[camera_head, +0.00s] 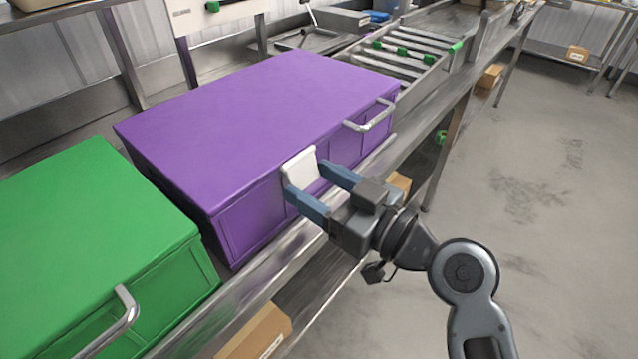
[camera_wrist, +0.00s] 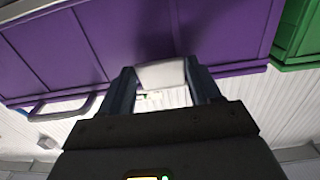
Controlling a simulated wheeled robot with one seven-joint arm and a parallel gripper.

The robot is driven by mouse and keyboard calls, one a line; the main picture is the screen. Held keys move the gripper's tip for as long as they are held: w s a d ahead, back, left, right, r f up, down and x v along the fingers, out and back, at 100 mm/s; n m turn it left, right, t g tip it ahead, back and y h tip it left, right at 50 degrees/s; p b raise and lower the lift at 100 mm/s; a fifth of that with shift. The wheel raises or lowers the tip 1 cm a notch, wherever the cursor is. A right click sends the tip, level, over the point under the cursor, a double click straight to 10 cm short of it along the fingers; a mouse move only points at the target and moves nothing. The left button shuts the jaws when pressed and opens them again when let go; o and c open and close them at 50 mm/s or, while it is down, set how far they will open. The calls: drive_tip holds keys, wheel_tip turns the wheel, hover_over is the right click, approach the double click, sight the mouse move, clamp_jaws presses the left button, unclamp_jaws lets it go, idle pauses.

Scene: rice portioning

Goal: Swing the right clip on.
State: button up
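The purple box (camera_head: 255,120) stands lidded on the metal bench.
A metal handle (camera_head: 372,114) juts from the purple box to the right of the clip. A green box (camera_head: 90,220) with a handle (camera_head: 112,325) stands close on the left. The bench edge (camera_head: 255,275) runs below. The floor to the right is clear.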

drive_tip(key=c, duration=0.6)
drive_tip(key=shift+f, duration=0.1)
drive_tip(key=shift+f+b, duration=0.1)
drive_tip(key=shift+b, duration=0.45)
drive_tip(key=shift+f+b, duration=0.2)
drive_tip(key=shift+b, duration=0.85)
drive_tip(key=shift+w+a+f+t+y+b, duration=0.1)
drive_tip(key=shift+t+y+b, duration=0.25)
drive_tip(key=shift+b, duration=0.8)
drive_tip(key=y+b, duration=0.1)
drive_tip(key=b, duration=0.4)
drive_tip(key=shift+w+a+f+t+b, duration=0.15)
drive_tip(key=shift+a+t+b, duration=0.05)
drive_tip(key=shift+t+b, duration=0.15)
drive_tip(key=shift+r+b, duration=0.2)
drive_tip(key=shift+b, duration=0.15)
drive_tip(key=shift+r, duration=0.1)
